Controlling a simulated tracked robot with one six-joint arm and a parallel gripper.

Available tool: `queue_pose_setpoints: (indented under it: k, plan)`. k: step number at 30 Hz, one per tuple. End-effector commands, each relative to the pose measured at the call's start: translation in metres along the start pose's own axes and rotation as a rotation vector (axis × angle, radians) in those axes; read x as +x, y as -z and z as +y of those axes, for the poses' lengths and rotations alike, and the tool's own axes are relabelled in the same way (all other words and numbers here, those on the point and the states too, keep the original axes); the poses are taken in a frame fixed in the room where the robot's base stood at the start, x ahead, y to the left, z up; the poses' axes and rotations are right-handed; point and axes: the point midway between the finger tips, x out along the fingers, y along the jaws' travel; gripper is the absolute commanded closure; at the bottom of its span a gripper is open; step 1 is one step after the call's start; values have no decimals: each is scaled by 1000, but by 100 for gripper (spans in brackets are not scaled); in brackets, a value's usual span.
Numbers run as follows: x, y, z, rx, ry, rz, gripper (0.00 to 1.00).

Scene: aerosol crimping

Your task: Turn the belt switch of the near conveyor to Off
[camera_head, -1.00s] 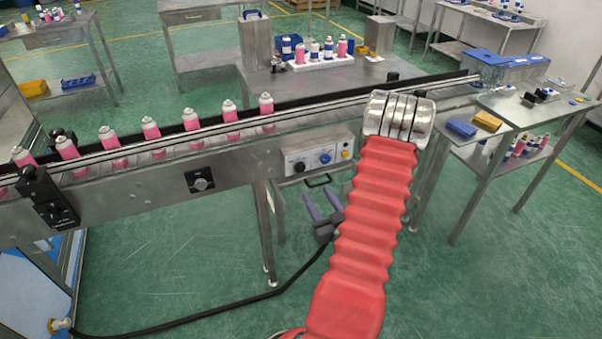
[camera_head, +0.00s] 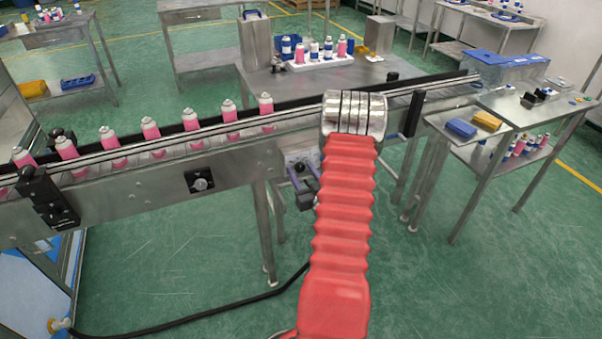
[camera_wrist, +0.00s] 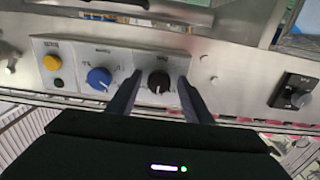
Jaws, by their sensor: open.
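The grey control box (camera_wrist: 110,65) is on the side rail of the near conveyor (camera_head: 120,190). In the wrist view it carries a yellow button (camera_wrist: 52,62), a blue knob (camera_wrist: 99,78) and a black knob (camera_wrist: 158,82) with a pale pointer mark. The labels are too small to read. My gripper (camera_wrist: 159,80) is open, its two fingers on either side of the black knob; I cannot tell whether they touch it. In the head view, my gripper (camera_head: 302,172) is at the box's left end, and my red-sleeved arm hides the rest of the box.
A separate grey knob on a black plate (camera_wrist: 296,98) sits farther along the rail, also in the head view (camera_head: 200,181). Pink cans (camera_head: 150,128) stand in a row on the belt. A side table with blue and yellow boxes (camera_head: 461,129) stands at the right.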

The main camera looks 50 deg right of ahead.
Motion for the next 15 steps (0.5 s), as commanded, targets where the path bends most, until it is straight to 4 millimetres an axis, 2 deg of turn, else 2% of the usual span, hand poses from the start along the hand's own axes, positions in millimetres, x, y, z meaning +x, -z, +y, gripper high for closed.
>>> queue_pose_setpoints:
  k: [8, 15]
  plan:
    - [2, 0, 0, 0, 0, 0, 54]
    - [2, 0, 0, 0, 1, 0, 69]
